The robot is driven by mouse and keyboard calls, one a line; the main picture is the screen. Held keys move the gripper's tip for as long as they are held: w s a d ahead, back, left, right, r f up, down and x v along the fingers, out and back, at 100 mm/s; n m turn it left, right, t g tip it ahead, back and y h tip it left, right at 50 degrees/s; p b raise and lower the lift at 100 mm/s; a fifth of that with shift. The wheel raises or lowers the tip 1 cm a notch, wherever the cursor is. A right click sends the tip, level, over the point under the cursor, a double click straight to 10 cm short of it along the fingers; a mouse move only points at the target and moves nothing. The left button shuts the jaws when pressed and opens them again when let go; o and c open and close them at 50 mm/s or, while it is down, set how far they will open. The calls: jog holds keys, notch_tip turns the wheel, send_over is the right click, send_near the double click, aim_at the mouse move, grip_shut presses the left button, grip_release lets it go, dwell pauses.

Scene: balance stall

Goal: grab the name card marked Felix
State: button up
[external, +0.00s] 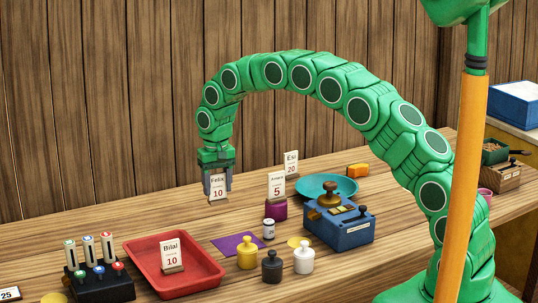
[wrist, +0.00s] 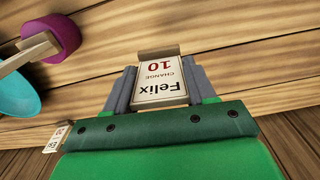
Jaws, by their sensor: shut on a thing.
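The name card marked Felix (external: 218,188) is white with a red 10 and sits in a small wooden foot. My gripper (external: 217,181) is shut on it, with a grey finger at each side of the card.
The Anant card (external: 277,186) stands on a purple block (external: 276,210), and the Esi card (external: 291,163) is behind it. The Bilal card (external: 172,254) is in a red tray (external: 208,272). A blue box (external: 340,232), a teal dish (external: 347,184) and several small weights stand nearby.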

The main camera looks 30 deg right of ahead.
jog(key=s+d+r, duration=0.3)
jog(key=s+r, duration=0.4)
jog(key=s, duration=0.4)
jog(key=shift+d+r, duration=0.15)
jog(key=shift+d, duration=0.25)
